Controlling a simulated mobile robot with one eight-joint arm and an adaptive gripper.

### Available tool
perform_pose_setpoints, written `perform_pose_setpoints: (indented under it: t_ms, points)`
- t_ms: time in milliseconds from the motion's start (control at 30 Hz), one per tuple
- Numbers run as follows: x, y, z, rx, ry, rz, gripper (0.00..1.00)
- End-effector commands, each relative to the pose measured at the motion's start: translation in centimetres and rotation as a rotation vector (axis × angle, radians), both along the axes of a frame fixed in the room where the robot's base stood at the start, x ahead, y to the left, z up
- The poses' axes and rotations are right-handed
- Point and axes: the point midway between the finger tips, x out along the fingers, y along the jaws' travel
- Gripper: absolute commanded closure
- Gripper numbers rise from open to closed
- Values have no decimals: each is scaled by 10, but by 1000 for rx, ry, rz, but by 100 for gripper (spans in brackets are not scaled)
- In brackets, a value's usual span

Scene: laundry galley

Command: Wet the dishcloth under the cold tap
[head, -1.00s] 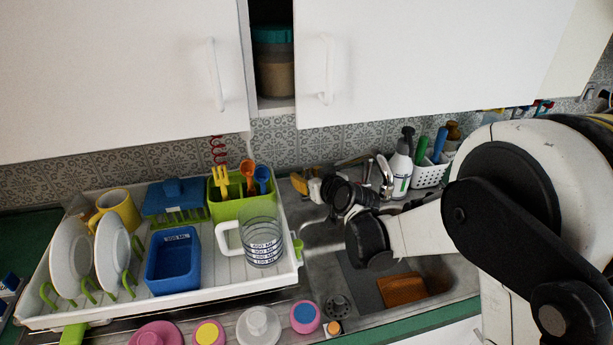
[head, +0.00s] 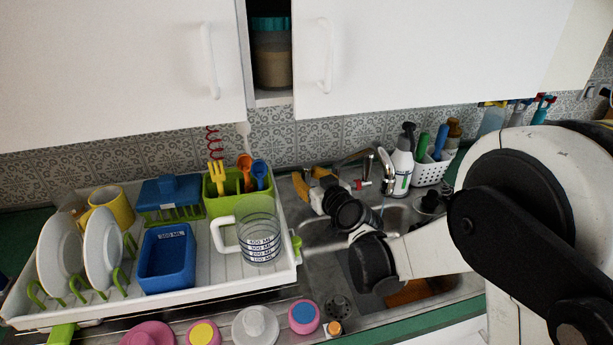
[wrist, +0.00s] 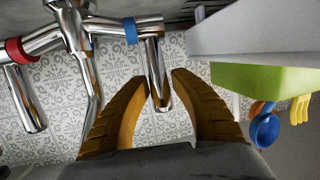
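My gripper (head: 312,184) is at the back of the sink, by the mixer tap (head: 387,168). In the wrist view my gripper (wrist: 158,75) has its two orange-brown fingers apart, one on each side of a chrome tap handle (wrist: 157,80) with a blue ring (wrist: 130,31). I see a gap on both sides, and nothing is gripped. A second handle (wrist: 30,98) has a red ring. An orange-brown flat thing (head: 408,293) lies in the sink basin, partly hidden by my arm. I cannot tell whether it is the dishcloth.
A white dish rack (head: 215,290) with plates, a blue tub (head: 167,262) and a measuring jug (head: 258,235) stands left of the sink. A soap bottle (head: 400,168) and a white caddy (head: 430,172) stand behind the sink. Cabinets hang above.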

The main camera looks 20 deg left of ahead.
Motion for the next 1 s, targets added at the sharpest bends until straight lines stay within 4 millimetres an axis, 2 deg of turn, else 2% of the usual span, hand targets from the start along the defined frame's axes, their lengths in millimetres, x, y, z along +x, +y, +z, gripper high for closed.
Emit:
perform_pose_setpoints:
  t_ms: [333, 467, 800, 1000]
  points:
    - [0, 0, 0, 1, 0, -1, 54]
    - [-7, -7, 3, 0, 0, -2, 54]
    - [-59, -54, 18, 0, 0, -2, 54]
    - [-81, -74, 24, 1, 0, -2, 54]
